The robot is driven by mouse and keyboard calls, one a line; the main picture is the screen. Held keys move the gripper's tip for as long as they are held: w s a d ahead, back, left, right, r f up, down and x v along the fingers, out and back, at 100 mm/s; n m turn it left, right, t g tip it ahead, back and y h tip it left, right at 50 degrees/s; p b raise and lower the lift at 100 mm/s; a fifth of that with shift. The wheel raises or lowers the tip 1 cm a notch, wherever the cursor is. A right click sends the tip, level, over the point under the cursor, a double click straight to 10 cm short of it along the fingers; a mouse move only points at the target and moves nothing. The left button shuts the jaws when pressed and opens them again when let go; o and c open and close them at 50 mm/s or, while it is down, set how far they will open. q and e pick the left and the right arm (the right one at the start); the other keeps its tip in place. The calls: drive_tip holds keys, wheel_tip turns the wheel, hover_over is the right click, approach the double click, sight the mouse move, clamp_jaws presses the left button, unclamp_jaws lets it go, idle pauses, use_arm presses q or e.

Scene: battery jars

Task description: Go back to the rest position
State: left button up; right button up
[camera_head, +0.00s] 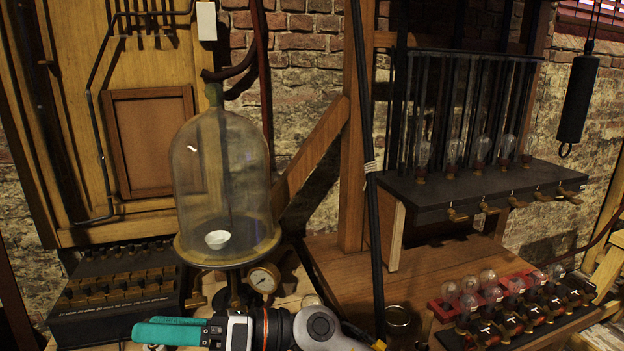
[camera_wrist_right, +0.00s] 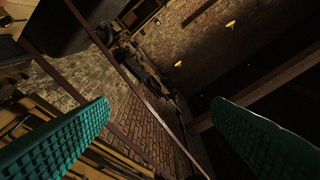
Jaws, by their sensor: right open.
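My right gripper (camera_head: 152,331) shows at the bottom of the head view, with teal fingers pointing left, below the glass bell jar. In the right wrist view its two ribbed teal fingers stand wide apart (camera_wrist_right: 160,112) with nothing between them. Past them that view shows a brick wall (camera_wrist_right: 150,125) and dark beams. My left gripper is in neither view.
The bell jar (camera_head: 225,160) stands on a round plate near a pressure gauge (camera_head: 264,278). A black switch box (camera_head: 120,290) is at the left. Several glass bulbs stand on a dark shelf (camera_head: 470,190) and in a red rack (camera_head: 440,311) at the right.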

drive_tip(key=w+d+m+t+h, duration=0.1)
drive_tip(key=w+d+m+t, duration=0.4)
drive_tip(key=m+t, duration=0.65)
drive_tip(key=w+d+m+t+h, duration=0.1)
drive_tip(key=w+d+m+t, duration=0.3)
drive_tip(key=d+m+t, duration=0.55)
drive_tip(key=s+d+f+m+g+h, duration=0.1)
drive_tip(key=d+f+m+h, duration=1.45)
drive_tip(key=f+m, duration=0.3)
drive_tip(key=s+d+f+m+g+h, duration=0.1)
drive_tip(key=s+d+f+m+g, duration=0.15)
drive_tip(key=s+f+g, duration=0.4)
drive_tip(key=s+d+f+m+g, duration=0.2)
drive_tip(key=s+d+f, duration=0.1)
drive_tip(key=s, duration=0.6)
drive_tip(key=s+d+f+m+g+h, duration=0.1)
drive_tip(key=s+d+f+m+g, duration=0.15)
drive_tip(key=s+f+g, duration=0.4)
drive_tip(key=s+f+t, duration=0.1)
drive_tip(key=s+f, duration=0.2)
drive_tip(key=f, duration=2.2)
drive_tip(key=s+d+f, duration=0.2)
drive_tip(key=s+f, duration=0.6)
drive_tip(key=s+d+f+g, duration=0.1)
drive_tip(key=s+f, duration=0.7)
drive_tip(key=shift+s+d+f+n, duration=0.15)
drive_tip(key=shift+s+d+n, duration=0.15)
drive_tip(key=shift+d+n, duration=0.05)
